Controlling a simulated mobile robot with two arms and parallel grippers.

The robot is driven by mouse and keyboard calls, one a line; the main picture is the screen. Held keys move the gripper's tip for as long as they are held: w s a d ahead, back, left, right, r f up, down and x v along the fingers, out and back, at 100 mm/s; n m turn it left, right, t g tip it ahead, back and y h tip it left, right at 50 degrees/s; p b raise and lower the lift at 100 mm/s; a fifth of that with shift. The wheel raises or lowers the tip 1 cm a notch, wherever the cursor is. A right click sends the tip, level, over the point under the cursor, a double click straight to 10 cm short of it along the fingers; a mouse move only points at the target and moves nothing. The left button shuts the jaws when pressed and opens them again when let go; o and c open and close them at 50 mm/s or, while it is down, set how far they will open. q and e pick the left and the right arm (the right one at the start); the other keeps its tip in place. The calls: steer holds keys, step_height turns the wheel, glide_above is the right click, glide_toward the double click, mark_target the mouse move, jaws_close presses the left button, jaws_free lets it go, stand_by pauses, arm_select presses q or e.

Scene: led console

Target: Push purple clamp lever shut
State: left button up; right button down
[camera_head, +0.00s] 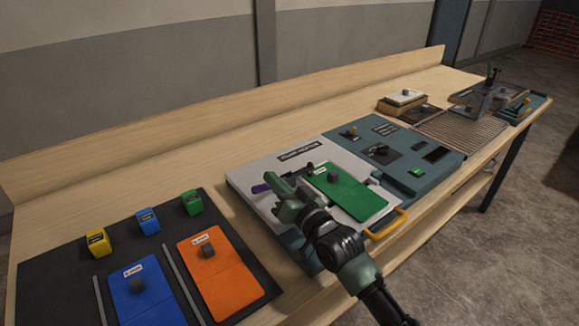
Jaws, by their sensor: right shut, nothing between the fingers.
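The purple clamp lever (260,188) shows as a small purple piece on the white top plate (247,176) of the console, at its left side. Most of it is hidden behind my right gripper (275,182). The gripper is shut and empty, with its tips right beside the lever. I cannot tell whether they touch it. A green plate (352,190) with a small grey knob lies on the white top to the right of the gripper. My left gripper is not in view.
A yellow handle (386,225) sticks out at the console's front. A blue-grey control panel (420,180) stands to the right. A black mat (50,260) at left holds yellow, blue and green cubes and blue and orange plates. The bench behind the console is clear.

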steer(key=shift+a+f+n, duration=0.1)
steer(key=shift+f+n, duration=0.05)
steer(key=shift+n, duration=0.15)
steer(key=shift+s+a+f, duration=0.2)
steer(key=shift+f, duration=0.05)
steer(key=shift+f, duration=0.1)
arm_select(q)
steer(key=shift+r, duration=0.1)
